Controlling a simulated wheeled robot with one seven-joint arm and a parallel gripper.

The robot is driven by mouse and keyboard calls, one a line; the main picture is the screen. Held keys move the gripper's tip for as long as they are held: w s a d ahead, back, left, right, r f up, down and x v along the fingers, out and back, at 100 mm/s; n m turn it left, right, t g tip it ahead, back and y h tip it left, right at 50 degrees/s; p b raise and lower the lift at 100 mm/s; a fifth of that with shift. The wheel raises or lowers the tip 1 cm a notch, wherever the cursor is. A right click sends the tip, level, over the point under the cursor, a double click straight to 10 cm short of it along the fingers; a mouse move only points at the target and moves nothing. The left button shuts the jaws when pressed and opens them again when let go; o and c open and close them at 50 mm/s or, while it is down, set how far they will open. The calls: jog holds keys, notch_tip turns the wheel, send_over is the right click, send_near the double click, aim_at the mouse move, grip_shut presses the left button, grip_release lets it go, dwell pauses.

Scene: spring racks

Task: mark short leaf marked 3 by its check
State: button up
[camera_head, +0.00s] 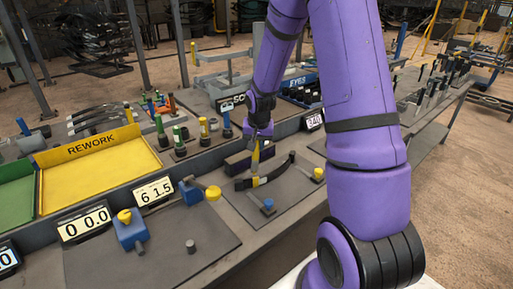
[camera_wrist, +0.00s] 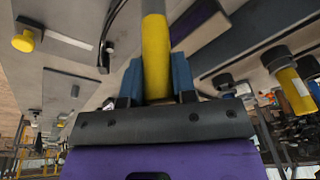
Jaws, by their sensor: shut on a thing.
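My gripper (camera_head: 259,136) is shut on a yellow marker (camera_head: 255,158), which points down over the right-hand grey plate. The marker also shows between the blue fingers in the wrist view (camera_wrist: 156,50). A dark curved leaf (camera_head: 277,170) lies below it, and a yellow patch shows where marker and leaf meet. I cannot tell whether that patch is the marker's end or paint, nor whether they touch. In the wrist view part of a dark curved strip (camera_wrist: 107,40) shows left of the marker. No number 3 is readable on the leaf. A small display (camera_head: 314,121) reading about 240 stands behind the plate.
A dark purple-sided block (camera_head: 238,164) lies behind the leaf. Several coloured markers in holders (camera_head: 179,140) stand to the left, near the yellow REWORK tray (camera_head: 45,190) and a 6 1.5 display (camera_head: 153,191).

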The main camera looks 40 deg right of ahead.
jog(key=shift+w+v, duration=0.15)
jog(key=shift+v, duration=0.7)
jog(key=shift+w+v, duration=0.15)
jog(key=shift+v, duration=0.65)
jog(key=shift+w+v, duration=0.2)
jog(key=shift+v, duration=0.65)
jog(key=shift+d+r, duration=0.1)
